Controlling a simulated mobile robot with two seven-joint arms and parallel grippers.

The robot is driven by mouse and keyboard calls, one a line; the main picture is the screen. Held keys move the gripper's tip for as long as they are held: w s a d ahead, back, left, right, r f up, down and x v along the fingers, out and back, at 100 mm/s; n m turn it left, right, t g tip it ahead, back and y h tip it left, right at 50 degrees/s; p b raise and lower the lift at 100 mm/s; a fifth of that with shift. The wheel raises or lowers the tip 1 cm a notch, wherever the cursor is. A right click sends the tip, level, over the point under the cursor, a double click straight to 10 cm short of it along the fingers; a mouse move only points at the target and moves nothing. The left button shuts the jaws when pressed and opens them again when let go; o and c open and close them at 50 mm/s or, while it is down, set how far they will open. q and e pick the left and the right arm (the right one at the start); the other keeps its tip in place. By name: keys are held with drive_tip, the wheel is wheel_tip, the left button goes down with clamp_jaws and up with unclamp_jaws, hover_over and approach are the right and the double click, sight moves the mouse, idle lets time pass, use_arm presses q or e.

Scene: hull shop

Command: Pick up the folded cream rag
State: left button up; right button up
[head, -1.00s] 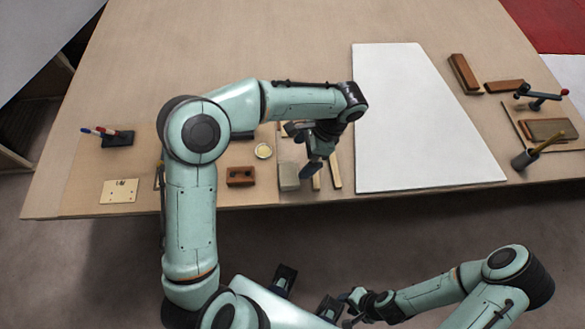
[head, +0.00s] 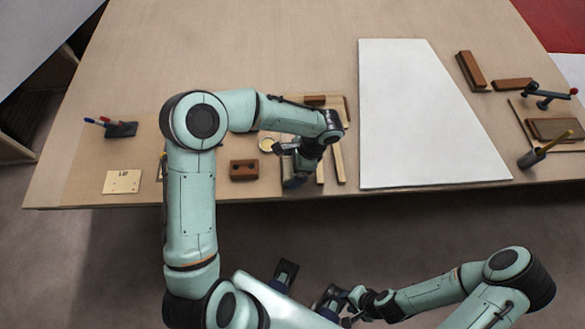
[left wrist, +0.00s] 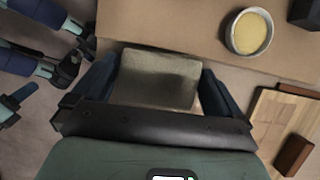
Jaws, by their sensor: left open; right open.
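The folded cream rag (left wrist: 158,78) shows in the left wrist view as a greyish-cream square pad near the table's front edge. It lies between the two spread fingers of my left gripper (head: 288,166), with one finger on each side. The left gripper is open, and I cannot tell whether either finger touches the rag. In the head view the rag is hidden behind the left gripper and wrist. My right gripper (head: 308,288) is open and empty, low in front of the table and away from the rag.
A round tin with yellowish contents (left wrist: 249,32) stands near the rag. A brown block with holes (head: 244,170) is left of the gripper. Wooden strips (head: 338,163) lie close on the right, then a large white sheet (head: 420,120). The table's front edge is close.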

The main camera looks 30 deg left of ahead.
use_arm(q)
drive_tip(key=c, duration=0.7)
drive_tip(key=shift+r, duration=0.15)
wheel_tip(320, 180, up, 20)
drive_tip(key=shift+f+p, duration=0.1)
drive_tip(key=shift+p, duration=1.05)
use_arm(e)
drive_tip(key=r, duration=0.1)
drive_tip(key=w+r, duration=0.1)
drive_tip(key=shift+r, duration=0.3)
